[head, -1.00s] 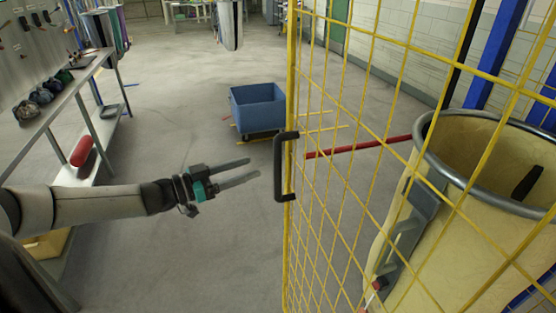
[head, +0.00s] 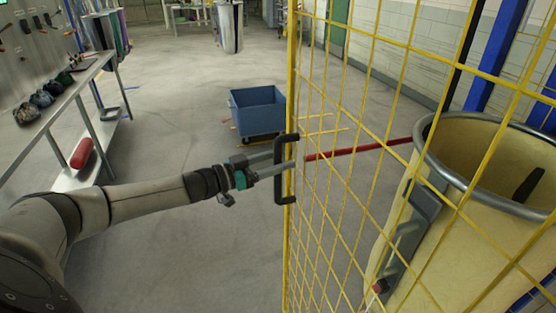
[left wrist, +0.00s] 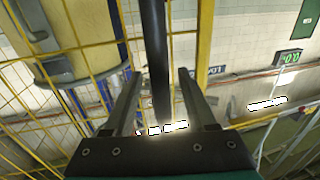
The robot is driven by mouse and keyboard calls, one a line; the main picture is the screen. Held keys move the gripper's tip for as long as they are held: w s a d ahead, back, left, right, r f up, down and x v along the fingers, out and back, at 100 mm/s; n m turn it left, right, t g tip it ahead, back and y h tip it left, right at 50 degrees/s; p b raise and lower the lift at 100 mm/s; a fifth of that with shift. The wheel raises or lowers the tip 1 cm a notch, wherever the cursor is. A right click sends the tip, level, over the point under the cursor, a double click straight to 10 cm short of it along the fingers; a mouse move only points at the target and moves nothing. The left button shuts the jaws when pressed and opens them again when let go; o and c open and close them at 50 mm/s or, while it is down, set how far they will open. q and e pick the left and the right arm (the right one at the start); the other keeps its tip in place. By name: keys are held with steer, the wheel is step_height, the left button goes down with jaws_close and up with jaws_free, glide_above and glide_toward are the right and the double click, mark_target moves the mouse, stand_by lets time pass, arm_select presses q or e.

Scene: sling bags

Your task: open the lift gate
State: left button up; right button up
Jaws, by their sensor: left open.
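The lift gate (head: 341,150) is a yellow wire mesh panel standing upright at the right of the head view. Its black pull handle (head: 278,170) is on the gate's left edge post. My left gripper (head: 290,158) is at the handle, with its fingers reaching to the upright bar. In the left wrist view the dark bar (left wrist: 157,60) runs between the two open fingers (left wrist: 160,100), with gaps on both sides. The gate's yellow post (left wrist: 204,35) is just right of the bar there. My right gripper is not in view.
A large cream bag with a metal rim (head: 455,190) stands behind the mesh. A blue wheeled bin (head: 258,110) is on the floor beyond the gate's left edge. A workbench (head: 75,95) lines the left wall. The floor between is clear.

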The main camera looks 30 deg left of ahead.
arm_select(q)
jaws_close()
stand_by(0.5)
stand_by(1.0)
